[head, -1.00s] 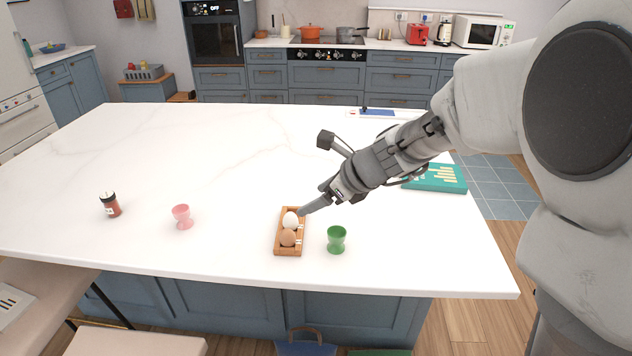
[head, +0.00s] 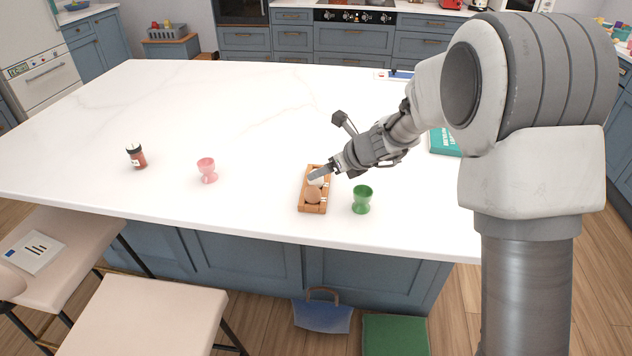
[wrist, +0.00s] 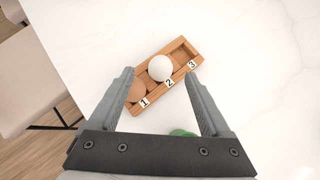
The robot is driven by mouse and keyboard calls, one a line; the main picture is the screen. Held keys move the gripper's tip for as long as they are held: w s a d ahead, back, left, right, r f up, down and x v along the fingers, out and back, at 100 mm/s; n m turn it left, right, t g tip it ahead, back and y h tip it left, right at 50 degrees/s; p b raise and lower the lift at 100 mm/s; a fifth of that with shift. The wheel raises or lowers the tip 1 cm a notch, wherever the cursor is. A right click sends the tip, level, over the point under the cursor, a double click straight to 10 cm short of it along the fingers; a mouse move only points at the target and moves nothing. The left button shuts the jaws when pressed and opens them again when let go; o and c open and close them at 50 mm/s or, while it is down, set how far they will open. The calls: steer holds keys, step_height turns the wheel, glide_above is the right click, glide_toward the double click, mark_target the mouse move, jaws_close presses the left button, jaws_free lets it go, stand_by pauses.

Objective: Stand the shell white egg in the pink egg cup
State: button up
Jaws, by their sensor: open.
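The shell white egg (wrist: 160,68) sits in the slot marked 2 of a wooden egg rack (wrist: 182,54). In the head view the white egg (head: 316,180) is partly hidden by my gripper (head: 322,175). A brown egg (wrist: 137,91) sits in slot 1; slot 3 is empty. In the wrist view my gripper (wrist: 158,85) is open, its fingers apart, with the white egg ahead between and beyond the tips. The pink egg cup (head: 207,169) stands upright and empty on the white counter, left of the rack (head: 303,205).
A green egg cup (head: 362,199) stands close to the right of the rack. A teal book (head: 444,142) lies at the right. The counter between pink cup and rack is clear.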

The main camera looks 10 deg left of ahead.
steer(key=shift+b+x, duration=0.35)
steer(key=shift+x, duration=3)
steer(key=shift+d, duration=0.15)
steer(key=shift+c, duration=0.4)
steer(key=c, duration=1)
